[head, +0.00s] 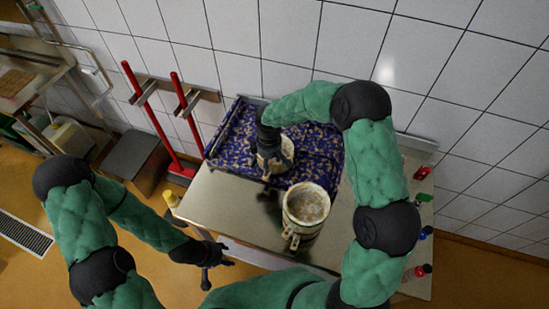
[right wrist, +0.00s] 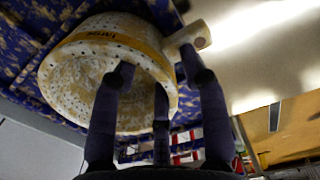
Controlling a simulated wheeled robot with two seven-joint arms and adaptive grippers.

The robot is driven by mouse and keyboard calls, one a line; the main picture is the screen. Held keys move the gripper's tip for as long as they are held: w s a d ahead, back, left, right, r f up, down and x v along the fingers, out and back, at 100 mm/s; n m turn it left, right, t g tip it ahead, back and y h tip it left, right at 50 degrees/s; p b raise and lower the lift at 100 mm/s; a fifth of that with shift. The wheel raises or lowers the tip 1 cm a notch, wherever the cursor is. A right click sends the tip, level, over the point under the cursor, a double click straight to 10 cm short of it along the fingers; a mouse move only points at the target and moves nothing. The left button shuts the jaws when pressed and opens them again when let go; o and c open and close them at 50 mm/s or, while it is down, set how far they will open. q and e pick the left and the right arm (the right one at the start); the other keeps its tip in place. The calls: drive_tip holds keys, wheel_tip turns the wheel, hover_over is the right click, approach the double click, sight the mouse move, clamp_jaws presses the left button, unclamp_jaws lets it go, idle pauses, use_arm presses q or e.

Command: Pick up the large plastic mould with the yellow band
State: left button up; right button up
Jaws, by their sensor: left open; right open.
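The mould with the yellow band (right wrist: 85,50) is whitish and perforated, with dark lettering on the band and a stubby handle (right wrist: 188,38) at its side. In the head view this mould (head: 268,152) stands on the blue patterned mat, partly hidden by my right gripper (head: 277,168). In the right wrist view the open fingers of my right gripper (right wrist: 160,85) are close before the mould's rim and handle; I cannot tell whether they touch. My left gripper (head: 217,270) is open and empty, low in front of the table's left side.
A larger whitish pot-like mould (head: 303,232) stands on the steel table (head: 240,215), near the mat (head: 322,150). Small red, green and blue items (head: 422,172) line the table's right edge. Red-handled tools (head: 143,105) lean at the tiled wall. The table's front left is clear.

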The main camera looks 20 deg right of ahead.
clamp_jaws()
wheel_tip(320, 180, up, 10)
drive_tip(key=shift+r+p, duration=0.1)
drive_tip(key=shift+p, duration=0.5)
